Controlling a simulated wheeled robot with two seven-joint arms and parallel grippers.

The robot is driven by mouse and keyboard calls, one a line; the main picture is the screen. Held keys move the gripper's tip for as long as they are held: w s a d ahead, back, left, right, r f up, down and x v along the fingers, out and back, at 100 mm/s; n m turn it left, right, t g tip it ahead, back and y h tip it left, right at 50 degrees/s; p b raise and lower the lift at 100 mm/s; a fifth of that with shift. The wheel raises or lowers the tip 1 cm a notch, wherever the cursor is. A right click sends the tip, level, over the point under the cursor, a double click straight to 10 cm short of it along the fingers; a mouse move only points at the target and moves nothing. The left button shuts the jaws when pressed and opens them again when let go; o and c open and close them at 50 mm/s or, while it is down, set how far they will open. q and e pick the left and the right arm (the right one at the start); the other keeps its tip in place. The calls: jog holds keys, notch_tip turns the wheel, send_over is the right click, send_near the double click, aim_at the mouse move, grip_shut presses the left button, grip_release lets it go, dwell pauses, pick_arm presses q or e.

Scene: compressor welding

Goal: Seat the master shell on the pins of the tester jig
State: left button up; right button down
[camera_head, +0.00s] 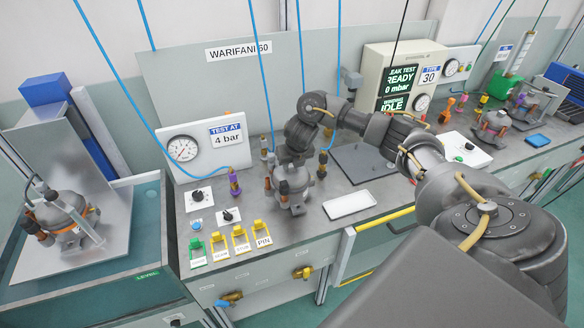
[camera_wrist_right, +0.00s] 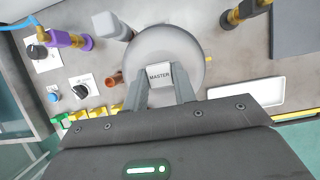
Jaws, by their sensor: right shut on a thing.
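The master shell (camera_head: 297,187) is a grey rounded body with copper-brown stubs, on the bench in front of the gauge panel in the head view. In the right wrist view its round grey top (camera_wrist_right: 188,48) lies below my fingers, with a block labelled MASTER (camera_wrist_right: 160,74). My right gripper (camera_wrist_right: 161,92) is shut on this labelled block from above. In the head view my right arm reaches down over the shell and partly covers it. The tester jig's pins are hidden under the shell, so I cannot tell whether it rests on them. My left gripper is not in view.
A purple-handled valve (camera_head: 234,182) stands left of the shell, and brass fittings (camera_head: 322,163) stand close behind it. A white tray (camera_head: 349,204) lies to the right. Yellow and green tags (camera_head: 240,238) line the front edge. Another shell (camera_head: 62,212) sits in the left station.

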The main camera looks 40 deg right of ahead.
jog(key=shift+w+r+b, duration=0.1)
jog(key=shift+r+b, duration=0.35)
jog(key=shift+r, duration=0.35)
jog(key=s+a+r+p, duration=0.5)
jog(key=s+a+r, duration=0.2)
jog(key=s+r, duration=0.3)
jog(key=shift+s+a+r, duration=0.15)
jog(key=shift+s+r, duration=0.1)
jog(key=shift+s, duration=0.85)
